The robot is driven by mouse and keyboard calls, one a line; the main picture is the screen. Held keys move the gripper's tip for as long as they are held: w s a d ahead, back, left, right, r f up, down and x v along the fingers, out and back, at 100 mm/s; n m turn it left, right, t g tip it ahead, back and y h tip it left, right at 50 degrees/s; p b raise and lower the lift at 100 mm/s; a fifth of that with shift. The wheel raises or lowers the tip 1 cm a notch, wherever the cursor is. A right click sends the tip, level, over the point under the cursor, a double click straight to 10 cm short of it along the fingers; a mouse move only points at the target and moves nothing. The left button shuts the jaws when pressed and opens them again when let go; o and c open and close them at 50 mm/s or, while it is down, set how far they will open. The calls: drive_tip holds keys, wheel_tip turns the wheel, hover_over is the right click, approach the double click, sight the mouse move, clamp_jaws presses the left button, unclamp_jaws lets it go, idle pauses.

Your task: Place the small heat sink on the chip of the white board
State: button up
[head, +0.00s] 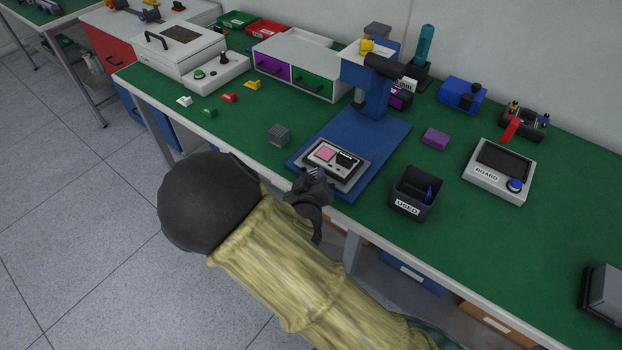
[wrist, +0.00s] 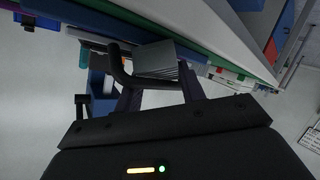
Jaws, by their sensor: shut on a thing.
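The white board (head: 323,164) lies in a grey holder on the blue base plate of a press-like stand. A pink square (head: 326,153) and a dark part (head: 347,159) show on its top; I cannot tell for sure which is the chip. My gripper (head: 313,174) is at the near edge of the board. In the wrist view my gripper (wrist: 160,80) is shut on a small grey finned heat sink (wrist: 155,58), which sits between the fingers. In the head view the heat sink is mostly hidden, and its height over the board is unclear.
A grey block (head: 279,135) stands on the green bench left of the blue plate (head: 376,152). The stand's column and head (head: 372,80) rise behind the board. A black bin marked USED (head: 416,196) is at right.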

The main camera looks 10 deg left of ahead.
drive_tip(key=shift+a+r+p, duration=0.1)
drive_tip(key=shift+r+p, duration=0.2)
drive_tip(key=shift+s, duration=0.1)
idle(0.4)
drive_tip(key=shift+s+d+r, duration=0.15)
drive_tip(key=shift+s+d, duration=0.1)
drive_tip(key=shift+d, duration=0.15)
clamp_jaws()
drive_tip(key=shift+s+d+r, duration=0.1)
drive_tip(key=shift+s+d, duration=0.5)
drive_tip(key=shift+d, duration=0.05)
drive_tip(key=shift+s+d, duration=0.1)
drive_tip(key=shift+s, duration=0.05)
drive_tip(key=shift+s+d+r+p, duration=0.15)
drive_tip(key=shift+s+d+p, duration=0.2)
drive_tip(key=shift+s, duration=0.25)
drive_tip(key=shift+s+d+r+p, duration=0.15)
drive_tip(key=shift+s+d+p, duration=0.15)
drive_tip(key=shift+s, duration=0.25)
drive_tip(key=shift+s+d+r+p, duration=0.15)
drive_tip(key=shift+s+p, duration=0.15)
drive_tip(key=shift+p, duration=0.4)
drive_tip(key=shift+s+d+p, duration=0.15)
drive_tip(key=shift+s+p, duration=0.15)
drive_tip(key=shift+p, duration=0.4)
